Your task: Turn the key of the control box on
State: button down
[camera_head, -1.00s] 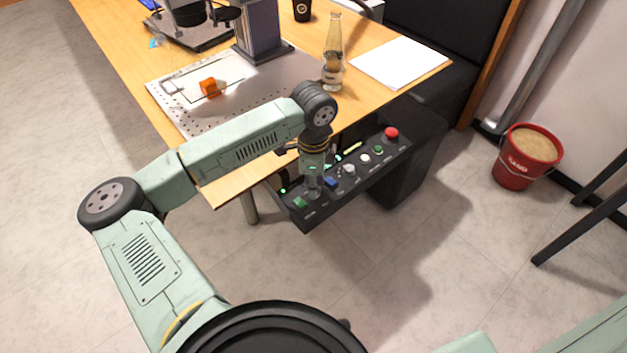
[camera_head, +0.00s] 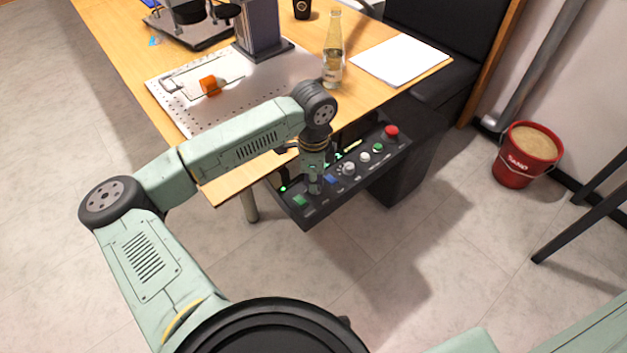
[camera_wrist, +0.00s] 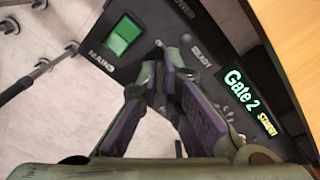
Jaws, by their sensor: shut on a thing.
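The black control box (camera_head: 376,165) hangs at the table's front edge, with a row of buttons and knobs on its sloping face.
A red emergency button (camera_head: 391,131) is at the box's right end. A glass bottle (camera_head: 333,55), white paper (camera_head: 400,60) and an orange block (camera_head: 210,85) are on the table (camera_head: 130,70) above. A red sand bucket (camera_head: 519,160) stands on the floor at right.

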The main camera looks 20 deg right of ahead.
jog(key=shift+f+m+b, duration=0.1)
jog(key=shift+m+b, duration=0.2)
jog(key=shift+b, duration=0.25)
jog(key=m+b, duration=0.2)
jog(key=b, duration=0.2)
jog(key=shift+w+f, duration=0.1)
jog(key=shift+f, duration=0.1)
jog(key=m+b, duration=0.7)
jog(key=b, duration=0.1)
jog(key=shift+w+d, duration=0.1)
jog(key=shift+d, duration=0.05)
jog(key=m+b, duration=0.3)
jog(key=m, duration=0.1)
jog(key=shift+d+r, duration=0.15)
jog(key=shift+d+r+m+b, duration=0.15)
jog(key=shift+m+b, duration=1)
jog(key=shift+m, duration=0.95)
jog(key=c, duration=1.8)
grip_release()
